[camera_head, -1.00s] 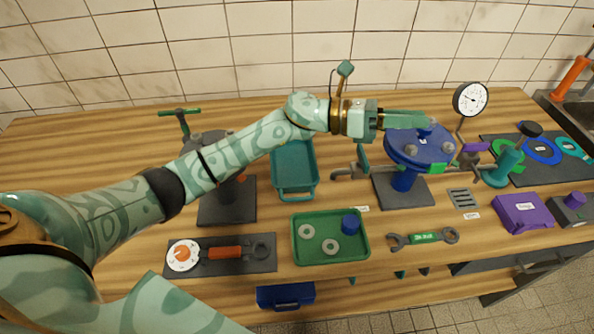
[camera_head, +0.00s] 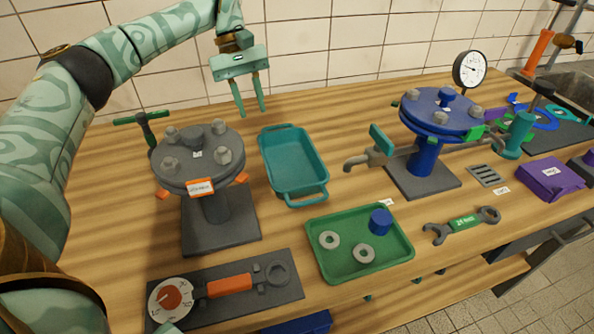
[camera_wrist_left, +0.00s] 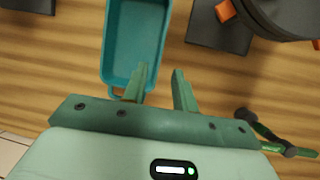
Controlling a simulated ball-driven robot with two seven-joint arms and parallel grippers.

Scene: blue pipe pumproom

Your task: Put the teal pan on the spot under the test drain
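The teal pan (camera_head: 322,190) is a deep rectangular dish with a handle at each end. It stands empty on the table between the grey and blue flange stands. My left gripper (camera_head: 251,113) is open and empty, above the table near the pan's far left end. In the left wrist view the pan (camera_wrist_left: 108,42) lies ahead of the fingers (camera_wrist_left: 160,76), and one finger overlaps its near end. A grey tap with a teal lever (camera_head: 380,140) sticks out left from the blue stand. Bare wood shows under its spout; I see no clear spot marking. My right gripper is out of view.
The grey flange stand (camera_head: 197,160) is close left of the pan, with a green T-handle (camera_head: 145,122) behind it. A green tray (camera_head: 330,272) with two rings and a blue cap sits in front. The blue stand (camera_head: 438,112) and a slotted grate (camera_head: 487,175) are right.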

